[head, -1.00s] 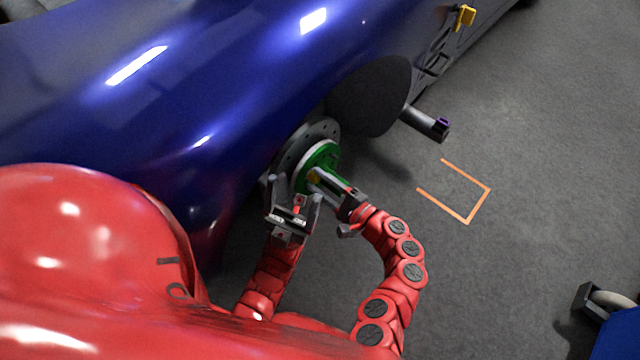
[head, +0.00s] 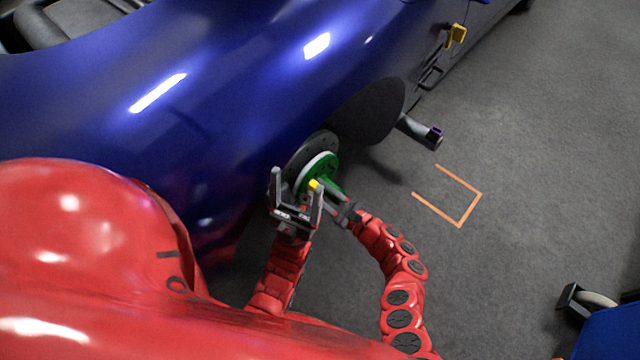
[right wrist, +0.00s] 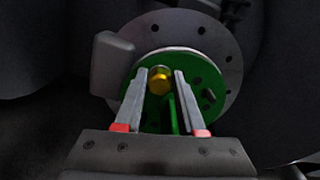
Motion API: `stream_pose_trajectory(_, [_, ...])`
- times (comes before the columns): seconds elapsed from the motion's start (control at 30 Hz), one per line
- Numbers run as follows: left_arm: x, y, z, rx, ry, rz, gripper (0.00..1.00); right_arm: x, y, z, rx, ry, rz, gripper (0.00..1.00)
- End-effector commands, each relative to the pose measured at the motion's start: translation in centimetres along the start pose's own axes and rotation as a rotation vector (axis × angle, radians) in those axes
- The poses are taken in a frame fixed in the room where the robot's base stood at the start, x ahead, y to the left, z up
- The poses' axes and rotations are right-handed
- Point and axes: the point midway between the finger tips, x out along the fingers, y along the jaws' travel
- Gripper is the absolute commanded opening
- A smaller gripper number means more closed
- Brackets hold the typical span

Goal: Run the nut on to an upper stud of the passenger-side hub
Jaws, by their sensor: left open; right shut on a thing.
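The passenger-side hub has a green face (head: 328,167) in front of a grey brake disc under the blue car's bodywork. The green face (right wrist: 208,82) also shows in the right wrist view, with a dark stud (right wrist: 210,96) to the right of my fingers. My right gripper (right wrist: 161,76) is shut on the yellow nut (right wrist: 159,82), held at its fingertips in front of the green face. The nut also shows in the head view (head: 314,184). Whether it touches a stud behind it is hidden. My left gripper (head: 297,187) is open and empty, left of the nut.
A grey caliper-like block (right wrist: 112,64) sits at the disc's left edge. The blue car body (head: 220,110) overhangs the hub. Orange-marked floor (head: 470,208) to the right is clear.

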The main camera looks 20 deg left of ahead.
Motion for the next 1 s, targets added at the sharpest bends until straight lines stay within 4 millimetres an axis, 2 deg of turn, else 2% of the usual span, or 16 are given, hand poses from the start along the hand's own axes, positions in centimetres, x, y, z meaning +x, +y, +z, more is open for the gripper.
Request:
stream_pose_trajectory(0.03, [0.7, 0.0, -0.1, 0.000, -0.001, 0.000, 0.80, 0.0, 0.8, 0.0, 0.069, 0.004, 0.018, 0.00])
stream_pose_trajectory(0.23, [1.1, -0.1, -0.2, 0.000, -0.001, 0.001, 0.80, 0.0, 1.1, -0.5, 0.252, 0.009, 0.019, 0.00])
stream_pose_trajectory(0.27, [1.0, -0.1, -0.2, 0.001, -0.001, 0.001, 0.80, 0.1, 1.2, -0.6, 0.259, 0.009, 0.019, 0.39])
stream_pose_trajectory(0.4, [0.9, -0.1, -0.1, 0.001, -0.001, 0.001, 0.80, 0.1, 1.1, -0.5, 0.253, 0.008, 0.018, 0.64])
stream_pose_trajectory(0.47, [0.9, -0.1, -0.1, 0.001, -0.001, 0.001, 0.80, 0.1, 1.0, -0.5, 0.251, 0.007, 0.017, 0.72])
stream_pose_trajectory(0.8, [1.3, -0.1, -0.2, 0.001, -0.001, 0.001, 0.80, -0.3, 0.5, -0.2, 0.245, 0.006, 0.009, 0.72])
stream_pose_trajectory(0.93, [2.5, -0.1, -0.4, 0.001, -0.001, 0.001, 0.80, -1.9, 0.3, 0.1, 0.245, 0.005, 0.008, 0.72])
stream_pose_trajectory(1.0, [3.4, -0.2, -0.6, 0.001, -0.001, 0.001, 0.80, -3.4, 0.4, 0.2, 0.245, 0.009, 0.007, 0.72])
